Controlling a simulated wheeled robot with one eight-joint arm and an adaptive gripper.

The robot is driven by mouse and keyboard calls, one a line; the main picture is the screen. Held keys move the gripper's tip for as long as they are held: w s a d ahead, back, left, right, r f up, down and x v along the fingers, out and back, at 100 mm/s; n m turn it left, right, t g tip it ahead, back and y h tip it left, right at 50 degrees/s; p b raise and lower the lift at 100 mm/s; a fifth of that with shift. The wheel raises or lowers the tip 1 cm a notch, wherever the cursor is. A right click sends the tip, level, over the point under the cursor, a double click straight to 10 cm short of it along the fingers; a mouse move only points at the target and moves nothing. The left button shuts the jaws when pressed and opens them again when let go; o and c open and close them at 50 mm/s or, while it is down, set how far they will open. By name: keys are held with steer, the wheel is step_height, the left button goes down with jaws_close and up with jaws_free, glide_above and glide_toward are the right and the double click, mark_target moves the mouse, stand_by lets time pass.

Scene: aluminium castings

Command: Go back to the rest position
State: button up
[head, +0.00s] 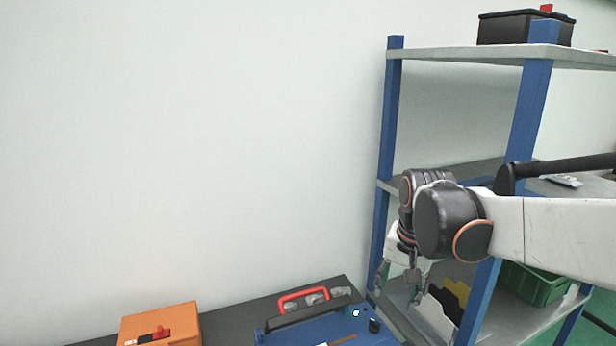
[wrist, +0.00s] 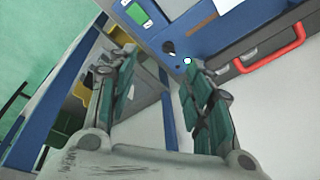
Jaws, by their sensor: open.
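My gripper (head: 400,286) hangs at the end of my arm in front of the blue-posted shelf in the head view. Its fingers point down and are spread apart. In the wrist view my gripper (wrist: 160,70) has its two fingers apart with nothing held between them. In the head view it is above and to the right of a blue device (head: 330,330) with a dial. The blue device also shows beyond the fingertips in the wrist view (wrist: 215,32). No contact between gripper and device is visible.
The shelf (head: 392,110) stands close behind my arm. A green crate (head: 535,284) and black and yellow pieces sit on its lower level. A black case (head: 505,28) is on top. An orange box (head: 160,325) and a red handle (head: 303,295) are at the dark bench. The upper left is clear.

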steer(key=s+d+f+n+t, duration=0.1)
steer(key=s+n+t, duration=0.3)
steer(key=s, duration=1.3)
steer(key=shift+s+n+t, duration=0.25)
steer(key=shift+n+t, duration=0.15)
steer(key=shift+n, duration=0.5)
